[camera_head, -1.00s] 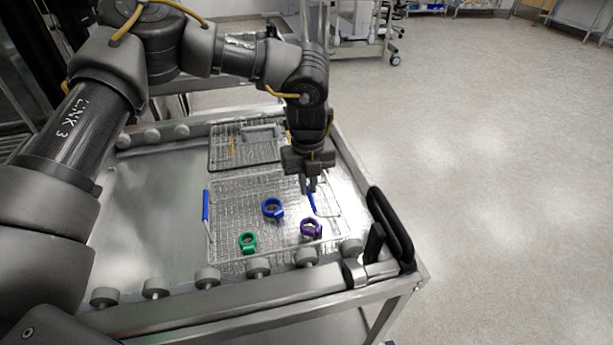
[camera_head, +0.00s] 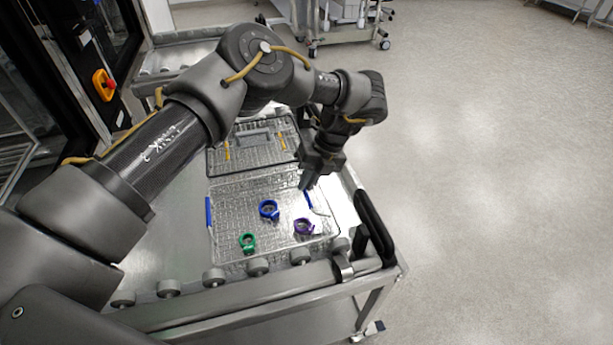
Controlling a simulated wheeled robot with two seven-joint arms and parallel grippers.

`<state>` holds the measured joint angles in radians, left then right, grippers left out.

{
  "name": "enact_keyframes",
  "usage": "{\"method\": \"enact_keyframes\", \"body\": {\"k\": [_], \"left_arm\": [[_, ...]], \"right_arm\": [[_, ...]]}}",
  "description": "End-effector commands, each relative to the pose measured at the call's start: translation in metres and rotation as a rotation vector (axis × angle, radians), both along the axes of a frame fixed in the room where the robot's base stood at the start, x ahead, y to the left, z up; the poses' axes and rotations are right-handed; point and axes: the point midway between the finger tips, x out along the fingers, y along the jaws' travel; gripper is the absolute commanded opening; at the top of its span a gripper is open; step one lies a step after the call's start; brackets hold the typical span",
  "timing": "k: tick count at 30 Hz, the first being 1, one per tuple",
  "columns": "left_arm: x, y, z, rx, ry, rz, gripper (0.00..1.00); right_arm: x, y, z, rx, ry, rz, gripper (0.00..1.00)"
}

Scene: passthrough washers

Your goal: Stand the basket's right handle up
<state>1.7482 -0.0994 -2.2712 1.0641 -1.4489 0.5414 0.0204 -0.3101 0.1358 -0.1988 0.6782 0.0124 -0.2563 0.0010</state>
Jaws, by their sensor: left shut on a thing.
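The wire basket (camera_head: 232,262) lies on the metal cart and holds a blue ring-shaped part (camera_head: 269,209), a green one (camera_head: 248,243) and a purple one (camera_head: 303,226). The basket's right handle (camera_head: 308,201) has a blue grip and a thin wire running to the right rim. It leans inward, and its exact angle is hard to tell. My left gripper (camera_head: 307,186) points down and is shut on this handle at the far end of its blue grip, partly hiding it. The left handle (camera_head: 208,212) is blue and sits at the basket's left rim. My right gripper is not in view.
A second wire basket with yellow handle parts (camera_head: 227,150) lies directly behind. Rollers (camera_head: 258,266) line the cart's near edge. A black cart handle (camera_head: 374,230) rises at the right corner. The floor to the right is clear.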

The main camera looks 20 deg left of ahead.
Motion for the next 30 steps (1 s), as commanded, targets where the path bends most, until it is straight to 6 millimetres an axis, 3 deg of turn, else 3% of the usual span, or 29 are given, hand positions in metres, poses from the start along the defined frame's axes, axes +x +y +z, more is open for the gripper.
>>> {"method": "enact_keyframes", "body": {"k": [18, 19, 24, 30], "left_arm": [[0.0011, -0.0004, 0.0007, 0.022, 0.012, 0.0, 0.0], [0.001, -0.0003, 0.0007, 0.022, 0.012, 0.0, 0.11], [0.001, -0.0005, 0.0007, 0.022, 0.012, 0.001, 0.33], [0.001, -0.0006, 0.0006, 0.022, 0.012, 0.001, 0.33]], "right_arm": [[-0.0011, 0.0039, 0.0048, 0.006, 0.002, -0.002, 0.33], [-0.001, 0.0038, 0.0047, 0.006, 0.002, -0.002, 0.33], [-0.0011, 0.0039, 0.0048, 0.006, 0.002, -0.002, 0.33], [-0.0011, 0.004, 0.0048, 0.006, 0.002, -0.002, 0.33]]}}
